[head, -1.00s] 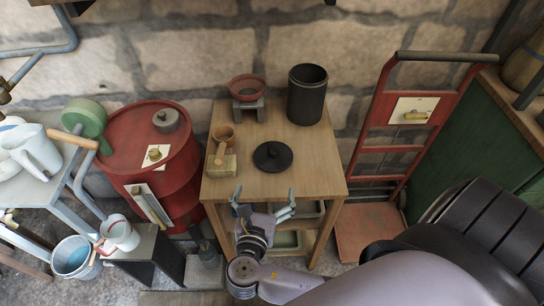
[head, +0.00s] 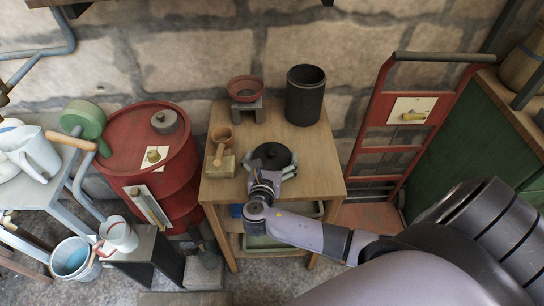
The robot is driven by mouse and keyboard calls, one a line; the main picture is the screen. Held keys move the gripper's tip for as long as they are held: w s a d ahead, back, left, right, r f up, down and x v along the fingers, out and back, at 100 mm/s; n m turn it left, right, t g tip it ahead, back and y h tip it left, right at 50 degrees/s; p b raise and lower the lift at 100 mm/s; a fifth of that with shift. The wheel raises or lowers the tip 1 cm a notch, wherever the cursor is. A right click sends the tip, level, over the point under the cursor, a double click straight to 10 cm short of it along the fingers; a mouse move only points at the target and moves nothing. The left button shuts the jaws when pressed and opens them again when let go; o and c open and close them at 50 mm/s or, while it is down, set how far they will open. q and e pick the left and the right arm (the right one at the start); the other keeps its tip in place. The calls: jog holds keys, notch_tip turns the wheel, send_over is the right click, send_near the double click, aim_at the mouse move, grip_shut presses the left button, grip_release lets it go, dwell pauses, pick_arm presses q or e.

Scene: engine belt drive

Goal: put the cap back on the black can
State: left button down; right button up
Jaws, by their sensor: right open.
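The black can (head: 306,97) stands upright and open-topped at the back right of the small wooden table (head: 316,167). The round black cap (head: 272,154), with a knob on top, lies on the table in front of the can and to its left. My right gripper (head: 271,164) is at the near side of the cap, open, with its fingers spread to either side of the cap's near part. Whether the fingers touch the cap I cannot tell. My left gripper is not in view.
The table's right side is clear.

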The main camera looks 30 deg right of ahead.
aim_at(272, 153)
jog(key=shift+d, duration=0.1)
jog(key=c, duration=1.4)
jog(key=shift+w+r, duration=0.1)
jog(key=shift+r, duration=0.4)
notch_tip(272, 153, up, 19)
jog(key=p, duration=0.3)
jog(key=w+d+r+m+g+h, duration=0.1)
jog(key=w+d+r, duration=0.2)
jog(key=d, duration=0.4)
jog(key=w+d+r+p, duration=0.1)
jog(key=w+d+r, duration=0.15)
jog(key=d, duration=0.45)
jog(key=w+d+r+m+g+h, duration=0.1)
jog(key=w+d+r, duration=0.15)
jog(key=d, duration=0.45)
jog(key=shift+w+f, duration=0.2)
jog(key=shift+f, duration=2.35)
jog(key=shift+w+f, duration=0.2)
jog(key=shift+f, duration=2.3)
